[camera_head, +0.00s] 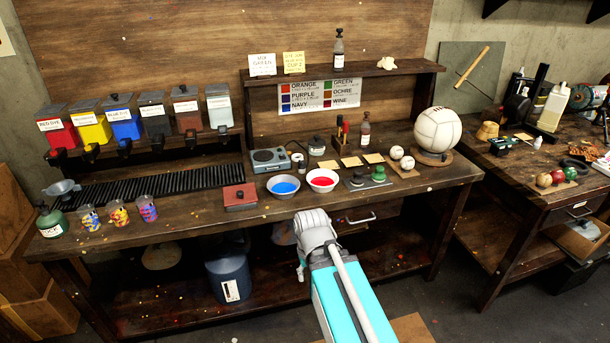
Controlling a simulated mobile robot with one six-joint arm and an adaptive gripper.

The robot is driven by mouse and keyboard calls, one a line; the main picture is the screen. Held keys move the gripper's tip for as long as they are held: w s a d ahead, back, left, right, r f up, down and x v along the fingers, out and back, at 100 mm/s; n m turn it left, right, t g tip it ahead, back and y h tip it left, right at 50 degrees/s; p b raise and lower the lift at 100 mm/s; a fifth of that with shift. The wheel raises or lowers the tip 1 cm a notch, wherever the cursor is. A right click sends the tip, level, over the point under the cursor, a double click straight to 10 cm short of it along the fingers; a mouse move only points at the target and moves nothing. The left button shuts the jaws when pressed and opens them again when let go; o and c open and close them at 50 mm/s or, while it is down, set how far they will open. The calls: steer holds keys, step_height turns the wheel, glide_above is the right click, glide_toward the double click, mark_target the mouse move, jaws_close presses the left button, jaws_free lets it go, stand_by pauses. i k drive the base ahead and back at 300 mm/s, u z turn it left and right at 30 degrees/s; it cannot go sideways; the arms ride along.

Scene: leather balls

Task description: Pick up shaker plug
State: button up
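I cannot tell for sure which item is the shaker plug. A small green knobbed piece (378,174) sits on a dark plate on the workbench, to the right of the red bowl, with a darker round piece (357,179) beside it. A dark-capped bottle (364,132) stands behind them. Another dark-capped bottle (338,49) stands on the raised shelf. My turquoise and white arm reaches up from the bottom toward the bench's front edge. My gripper's fingers do not show, so its opening is hidden.
The workbench (200,215) holds a blue-filled bowl (284,187), a red-filled bowl (322,180), a red box (240,197), a grey scale (270,160), several patterned cups and a large white ball (437,130). Coloured dispensers line the back left. A second table (530,200) stands right.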

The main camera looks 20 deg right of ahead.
mark_target(301, 166)
steer(key=k, duration=0.95)
steer(key=z, duration=0.5)
steer(key=i, duration=2.05)
steer(key=u, duration=0.55)
